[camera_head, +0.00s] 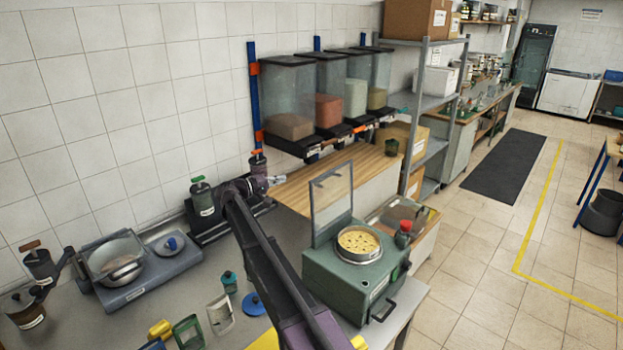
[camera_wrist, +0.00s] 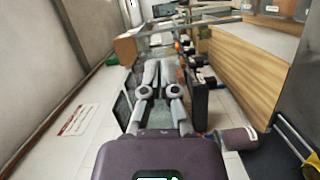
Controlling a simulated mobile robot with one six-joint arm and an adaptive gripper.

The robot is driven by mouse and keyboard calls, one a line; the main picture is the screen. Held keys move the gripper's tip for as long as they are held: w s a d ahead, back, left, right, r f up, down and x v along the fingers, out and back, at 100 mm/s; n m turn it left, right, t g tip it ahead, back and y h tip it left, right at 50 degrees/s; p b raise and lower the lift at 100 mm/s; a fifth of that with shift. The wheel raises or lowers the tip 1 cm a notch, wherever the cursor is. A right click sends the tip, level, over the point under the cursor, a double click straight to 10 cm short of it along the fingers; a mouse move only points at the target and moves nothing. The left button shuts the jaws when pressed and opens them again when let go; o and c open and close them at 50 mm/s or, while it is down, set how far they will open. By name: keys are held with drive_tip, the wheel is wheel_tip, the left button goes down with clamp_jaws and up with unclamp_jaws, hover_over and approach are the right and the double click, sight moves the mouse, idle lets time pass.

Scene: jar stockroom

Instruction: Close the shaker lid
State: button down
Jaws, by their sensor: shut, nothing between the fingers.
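The shaker (camera_head: 352,272) is a green box-shaped machine on the bench, right of my arm in the head view. A round sieve (camera_head: 359,244) with pale yellow contents sits on its top. The shaker lid (camera_head: 331,204) is a clear framed panel standing upright, open, at the back left of the machine. My gripper (camera_head: 277,181) is at the far end of my arm, left of the lid and apart from it, near the wooden ledge. In the wrist view my gripper (camera_wrist: 158,66) has its grey fingers together, with nothing held. I cannot pick out the lid surely in the wrist view.
Clear bins (camera_head: 287,97) hang on the wall above the wooden ledge (camera_head: 320,178). A scale with a bowl (camera_head: 120,262) sits further left. A red knob (camera_head: 405,226) is right of the sieve.

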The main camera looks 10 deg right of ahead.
drive_tip(key=shift+w+d, duration=0.1)
drive_tip(key=d, duration=1.1)
drive_tip(key=shift+d+f+b, duration=0.2)
drive_tip(key=shift+f+b, duration=0.2)
drive_tip(key=shift+f, duration=0.05)
drive_tip(key=shift+s+d+r, duration=0.1)
drive_tip(key=shift+s+d, duration=0.05)
drive_tip(key=shift+s, duration=0.1)
